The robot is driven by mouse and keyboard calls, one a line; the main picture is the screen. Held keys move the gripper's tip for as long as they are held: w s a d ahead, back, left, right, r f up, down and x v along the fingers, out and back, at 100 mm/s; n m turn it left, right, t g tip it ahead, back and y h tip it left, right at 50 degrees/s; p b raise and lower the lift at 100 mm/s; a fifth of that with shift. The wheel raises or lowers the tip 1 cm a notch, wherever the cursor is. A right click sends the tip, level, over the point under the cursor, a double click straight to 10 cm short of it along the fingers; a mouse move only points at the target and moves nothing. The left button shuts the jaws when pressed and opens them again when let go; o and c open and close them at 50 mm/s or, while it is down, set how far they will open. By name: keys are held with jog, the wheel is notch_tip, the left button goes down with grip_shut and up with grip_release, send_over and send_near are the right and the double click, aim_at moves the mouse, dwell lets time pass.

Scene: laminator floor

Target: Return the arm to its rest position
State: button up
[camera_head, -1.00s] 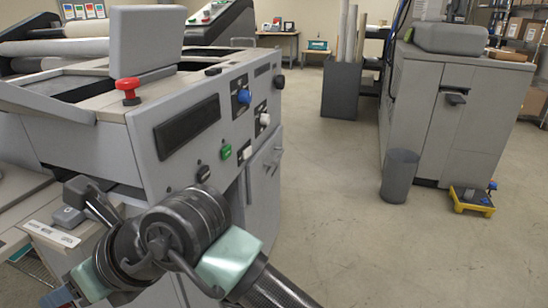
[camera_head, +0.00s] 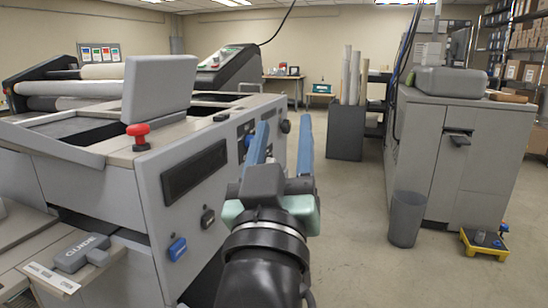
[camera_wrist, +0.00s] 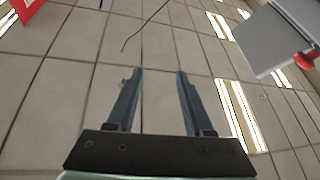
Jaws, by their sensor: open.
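My gripper (camera_head: 281,150) is raised in front of the laminator (camera_head: 135,180), with its two blue fingers pointing up and away. In the head view it overlaps the right end of the laminator's control panel and hides part of it. The fingers are apart with nothing between them. In the wrist view my gripper (camera_wrist: 153,85) is also open and empty, and the ceiling tiles lie behind it.
A red stop button (camera_head: 138,136) stands on the laminator's top edge. A grey block marked GUIDE (camera_head: 82,253) lies on the side shelf. To the right are a grey bin (camera_head: 406,220), a large grey machine (camera_head: 465,150) and a yellow stand (camera_head: 484,244). Open floor lies between the machines.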

notch_tip(320, 180, down, 13)
jog(key=m+g+y, duration=0.1)
jog(key=g+y, duration=0.1)
jog(key=g, duration=0.3)
jog(key=s+r+t+b, duration=1.05)
jog(key=s+r, duration=0.25)
jog(key=r, duration=0.2)
notch_tip(320, 180, up, 28)
jog(key=p, duration=2.8)
jog(key=shift+w+g+p, duration=0.2)
jog(key=shift+g+p, duration=0.15)
jog(key=shift+g, duration=0.1)
jog(key=shift+a+f, duration=0.1)
